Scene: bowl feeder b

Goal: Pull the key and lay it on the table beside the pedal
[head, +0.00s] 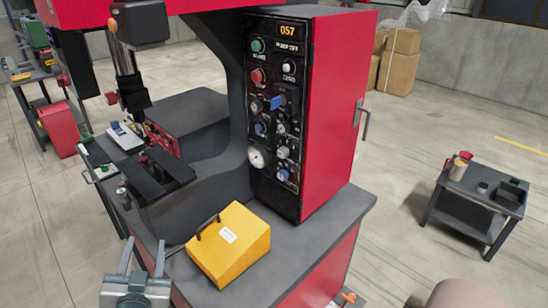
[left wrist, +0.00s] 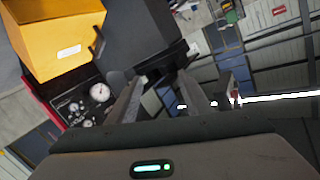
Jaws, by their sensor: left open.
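A blue tab that looks like the key (head: 276,102) sticks out from the dark control panel (head: 262,180) of the red machine. It sits among knobs and buttons, and its shaft is too small to make out. The yellow pedal housing (head: 230,245) stands on the grey table top (head: 335,222) in front of the panel. It also shows upside down in the left wrist view (left wrist: 55,35). My left gripper (head: 142,259) is open and empty, left of the pedal and well away from the key. Its fingers show in the left wrist view (left wrist: 162,92). My right gripper is out of view.
The red cabinet (head: 335,110) rises behind the table. A round gauge (head: 256,158) sits low on the panel. The machine's dark bed (head: 155,178) is left of the pedal. A small side table (head: 470,205) stands at right. The table top right of the pedal is clear.

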